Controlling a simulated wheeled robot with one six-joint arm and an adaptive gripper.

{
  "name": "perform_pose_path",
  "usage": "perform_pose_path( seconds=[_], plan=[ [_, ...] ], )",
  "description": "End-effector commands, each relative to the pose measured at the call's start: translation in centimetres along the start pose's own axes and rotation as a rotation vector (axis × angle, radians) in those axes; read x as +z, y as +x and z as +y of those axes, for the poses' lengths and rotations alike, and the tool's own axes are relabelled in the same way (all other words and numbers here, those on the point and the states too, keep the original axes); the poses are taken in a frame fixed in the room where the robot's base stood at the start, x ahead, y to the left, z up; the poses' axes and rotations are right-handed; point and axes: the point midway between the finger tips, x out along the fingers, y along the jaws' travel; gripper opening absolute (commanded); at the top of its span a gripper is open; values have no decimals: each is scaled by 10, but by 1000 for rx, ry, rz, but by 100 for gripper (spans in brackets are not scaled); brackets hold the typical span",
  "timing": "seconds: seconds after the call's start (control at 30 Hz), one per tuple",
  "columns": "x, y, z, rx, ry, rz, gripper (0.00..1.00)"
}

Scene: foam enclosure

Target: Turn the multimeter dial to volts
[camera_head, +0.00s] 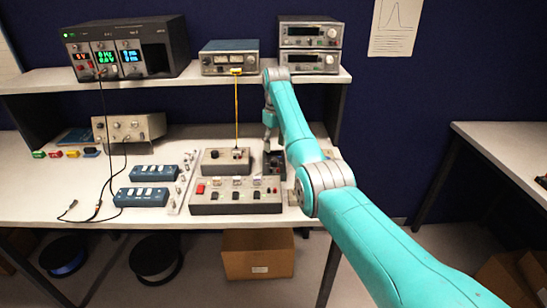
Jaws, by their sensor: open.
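My teal arm reaches in from the lower right to the bench. My gripper (269,146) is small in the view and points down, open, just above a dark boxy device (273,163). This device could be the multimeter, but its dial and markings are too small to make out, and my arm partly covers its right side. I cannot tell whether the fingertips touch it. A grey box with a dark knob (226,160) stands just left of it.
A grey control panel (236,196) with a red switch lies in front. Two blue switch boxes (153,173) sit to the left. A shelf (190,79) with instruments runs above the bench, and a yellow cable (236,112) hangs from it left of my gripper.

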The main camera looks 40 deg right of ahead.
Motion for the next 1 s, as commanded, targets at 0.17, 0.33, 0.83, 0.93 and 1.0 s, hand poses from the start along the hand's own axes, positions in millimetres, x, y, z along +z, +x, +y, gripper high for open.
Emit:
perform_pose_path(
  seconds=[0.17, 0.33, 0.83, 0.93, 1.0],
  plan=[
    [1, 33, 0, -1, 0, -3, 55],
    [0, 53, 0, 0, 0, 0, 55],
    [0, 64, 0, 0, 0, 0, 45],
    [0, 63, 0, 0, 0, 0, 20],
    [0, 63, 0, 0, 0, 0, 2]
  ],
)
